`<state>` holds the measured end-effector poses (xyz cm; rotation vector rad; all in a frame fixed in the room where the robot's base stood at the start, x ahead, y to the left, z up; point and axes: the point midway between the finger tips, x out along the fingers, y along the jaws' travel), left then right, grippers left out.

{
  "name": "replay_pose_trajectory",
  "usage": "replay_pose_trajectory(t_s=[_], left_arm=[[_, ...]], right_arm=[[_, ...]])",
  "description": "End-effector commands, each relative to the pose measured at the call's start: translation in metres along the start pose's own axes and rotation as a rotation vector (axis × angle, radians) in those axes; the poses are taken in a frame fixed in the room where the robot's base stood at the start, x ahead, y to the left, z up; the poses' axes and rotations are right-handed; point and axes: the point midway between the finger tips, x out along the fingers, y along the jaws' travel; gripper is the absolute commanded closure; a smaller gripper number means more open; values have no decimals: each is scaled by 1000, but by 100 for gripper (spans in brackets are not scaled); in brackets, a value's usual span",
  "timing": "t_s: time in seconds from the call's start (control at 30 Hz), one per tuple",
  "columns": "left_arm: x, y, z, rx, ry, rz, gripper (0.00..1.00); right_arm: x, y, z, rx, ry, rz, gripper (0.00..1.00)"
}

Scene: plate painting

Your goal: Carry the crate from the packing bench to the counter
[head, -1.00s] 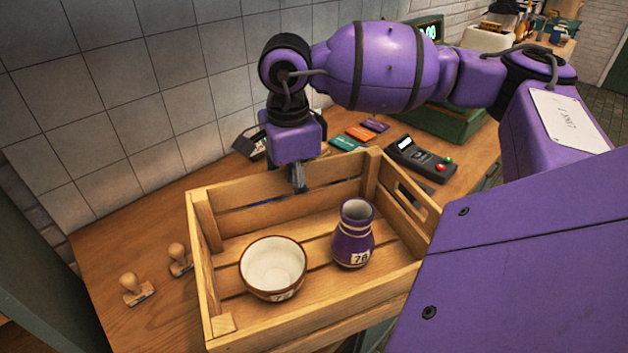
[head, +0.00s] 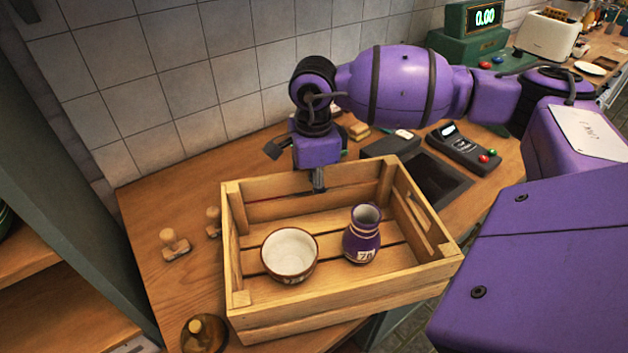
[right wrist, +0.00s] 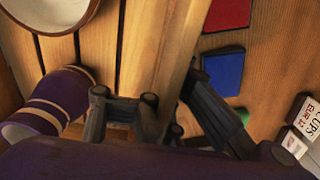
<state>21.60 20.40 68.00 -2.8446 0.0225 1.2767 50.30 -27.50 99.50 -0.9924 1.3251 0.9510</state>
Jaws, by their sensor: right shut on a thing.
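The slatted wooden crate (head: 345,314) is in the middle of the head view, over a wooden worktop (head: 160,288) and jutting past its front edge. I cannot tell whether its base clears the worktop. A white bowl with a brown rim (head: 289,254) and a purple vase (head: 362,240) stand upright inside. My right gripper (head: 319,186) is shut on the crate's far wall. In the right wrist view, its fingers (right wrist: 168,100) lie on either side of the wall's top slat (right wrist: 165,40). The bowl (right wrist: 48,14) and vase (right wrist: 45,108) show left of it. My left gripper is out of view.
A card reader (head: 465,147), dark tray (head: 437,178), green register (head: 470,48) and toaster (head: 548,36) are to the right. A tiled wall (head: 150,80) closes the back.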

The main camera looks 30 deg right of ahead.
Motion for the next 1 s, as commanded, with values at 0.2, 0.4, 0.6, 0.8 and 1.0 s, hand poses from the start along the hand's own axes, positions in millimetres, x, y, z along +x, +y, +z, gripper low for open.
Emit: replay_pose_trajectory(t_s=[0.2, 0.4, 0.6, 0.8, 1.0], left_arm=[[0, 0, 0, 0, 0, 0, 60], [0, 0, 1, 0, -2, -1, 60], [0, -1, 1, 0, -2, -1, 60], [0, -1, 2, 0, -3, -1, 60], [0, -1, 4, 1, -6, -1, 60]], right_arm=[[0, 0, 0, 0, 0, 0, 78], [0, 0, 0, 0, 0, 1, 52], [0, 0, 0, 0, 0, 1, 52], [-3, 0, 0, 0, 0, -1, 52], [-33, -1, 0, 0, 0, -5, 52]])
